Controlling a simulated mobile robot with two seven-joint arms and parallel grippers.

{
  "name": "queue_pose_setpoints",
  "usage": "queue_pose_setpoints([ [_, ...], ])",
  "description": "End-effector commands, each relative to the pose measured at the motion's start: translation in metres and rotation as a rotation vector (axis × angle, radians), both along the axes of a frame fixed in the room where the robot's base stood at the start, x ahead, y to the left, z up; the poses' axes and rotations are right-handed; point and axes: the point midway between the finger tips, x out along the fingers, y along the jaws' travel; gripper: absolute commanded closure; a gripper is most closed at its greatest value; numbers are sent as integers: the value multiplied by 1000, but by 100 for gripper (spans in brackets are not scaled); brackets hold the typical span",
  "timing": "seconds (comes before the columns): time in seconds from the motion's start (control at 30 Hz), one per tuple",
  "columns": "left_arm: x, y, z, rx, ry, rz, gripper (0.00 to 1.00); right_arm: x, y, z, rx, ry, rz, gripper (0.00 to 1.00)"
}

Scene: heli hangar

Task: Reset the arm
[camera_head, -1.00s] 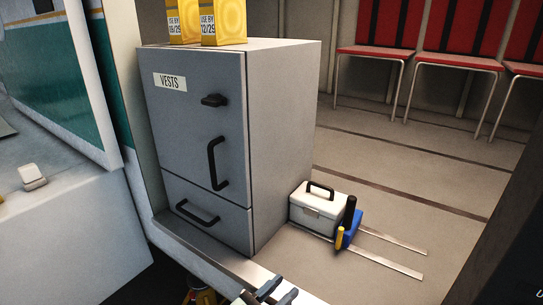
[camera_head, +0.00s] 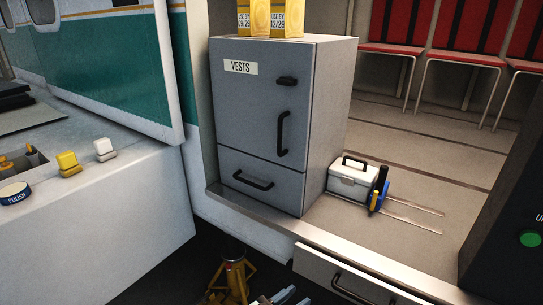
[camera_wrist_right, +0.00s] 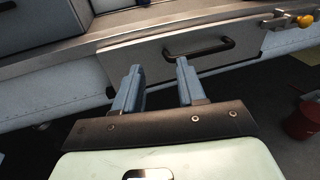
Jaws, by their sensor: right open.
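My right gripper (camera_wrist_right: 160,85) shows in the right wrist view with its two blue-grey fingers apart and nothing between them. In the head view only its fingertips (camera_head: 280,297) show at the bottom edge. Ahead of it is a drawer front (camera_head: 345,278) with a black handle, below the helicopter's sill; the drawer front also shows in the right wrist view (camera_wrist_right: 165,62). The fingers appear apart from the handle. My left gripper is in neither view.
A grey vests cabinet (camera_head: 252,120) stands on the sill with yellow cartons (camera_head: 287,18) on top. A white case (camera_head: 350,182) sits right of it. A yellow jack stand (camera_head: 233,280) is on the floor near my right gripper. A white counter (camera_head: 100,240) is at left.

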Motion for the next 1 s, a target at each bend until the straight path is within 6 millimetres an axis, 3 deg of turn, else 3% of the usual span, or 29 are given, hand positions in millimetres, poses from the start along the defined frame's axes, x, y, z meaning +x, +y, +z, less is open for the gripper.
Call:
queue_pose_setpoints([
  [0.03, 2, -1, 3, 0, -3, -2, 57, -2, -19, -29, 54, 72, -44, 60],
  [0.17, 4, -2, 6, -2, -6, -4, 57, -25, -58, -111, 243, 250, -174, 60],
  [0.27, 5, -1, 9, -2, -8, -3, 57, -61, -83, -173, 422, 370, -323, 60],
  [0.4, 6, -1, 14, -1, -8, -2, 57, -133, -103, -251, 727, 484, -620, 60],
  [0.5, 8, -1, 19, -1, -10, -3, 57, -196, -98, -296, 993, 492, -934, 60],
  [0.6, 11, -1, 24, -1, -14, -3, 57, -248, -78, -324, 1267, 380, -1323, 60],
  [0.7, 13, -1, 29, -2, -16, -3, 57, -273, -58, -337, 1474, 140, -1707, 60],
  [0.83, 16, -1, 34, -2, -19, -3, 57, -279, -55, -345, 1603, -271, -2090, 60],
  [1.0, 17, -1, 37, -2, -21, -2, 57, -279, -70, -351, 1614, -694, -2324, 60],
])
